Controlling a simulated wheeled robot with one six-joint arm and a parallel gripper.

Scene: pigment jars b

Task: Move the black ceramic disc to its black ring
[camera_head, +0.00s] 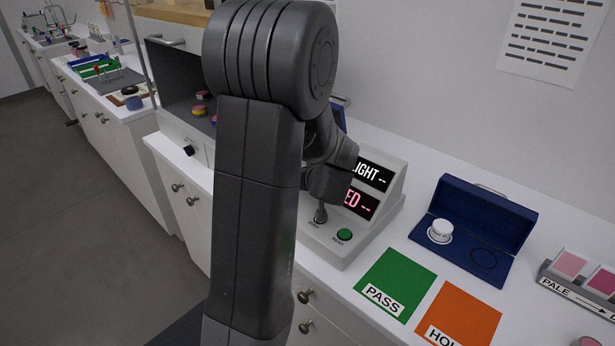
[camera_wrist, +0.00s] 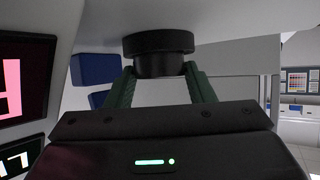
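The black ceramic disc (camera_wrist: 159,43) shows in the wrist view between the green fingers of my gripper (camera_wrist: 160,72). It has a wide rim and a narrower knob, and the fingers close on the knob from both sides. The rim lies against or close to a pale surface; I cannot tell whether it touches. In the head view my arm hides the disc and fingers. The black ring (camera_head: 484,258) is an empty dark circle in the open blue case (camera_head: 462,262). A white disc (camera_head: 440,231) sits to its left in the case.
The measuring instrument (camera_head: 379,216) with lit displays and a green button (camera_head: 344,235) stands beside my arm. A green PASS mat (camera_head: 393,274) and an orange HOLD mat (camera_head: 462,308) lie in front of the case. A rack of pink samples (camera_head: 571,265) is at right.

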